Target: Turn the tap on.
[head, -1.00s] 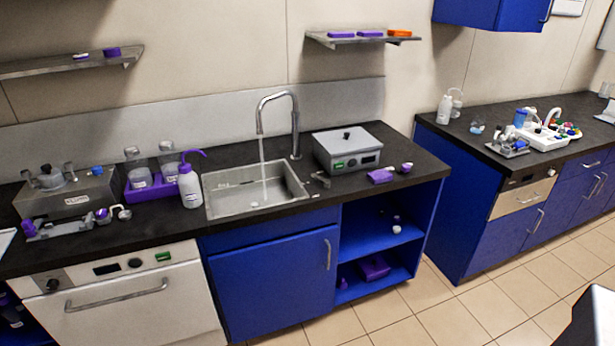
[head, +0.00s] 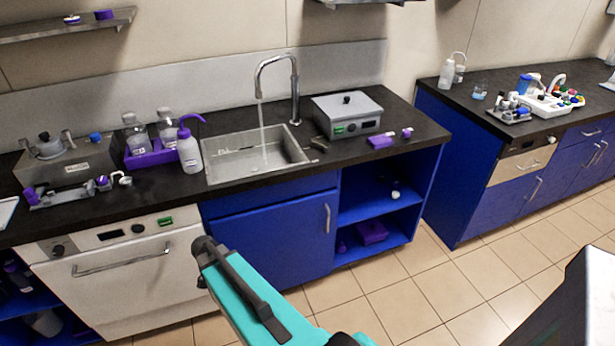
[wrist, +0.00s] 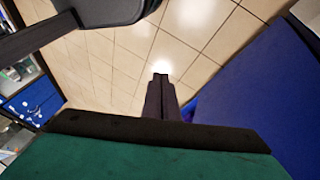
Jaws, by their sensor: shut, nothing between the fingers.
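The tap (head: 295,85) is a tall grey gooseneck behind the sink (head: 213,168), which is set into the dark counter. A pale stream of water (head: 263,135) runs from its spout into the basin. A small dark grey lever-like piece (head: 319,143) lies at the sink's right edge; its exact shape is too small to tell. My gripper (wrist: 160,77) shows in the wrist view with its dark fingers together and empty. It points at the tiled floor, beside a blue surface, apart from the tap. In the head view my teal arm is in front of the lower cabinets.
A grey box device (head: 348,112) stands on the counter right of the sink. A white wash bottle (head: 190,153) with a purple top stands close to the sink's left edge. A shelf (head: 60,30) hangs at upper left. The tiled floor (head: 440,290) is clear.

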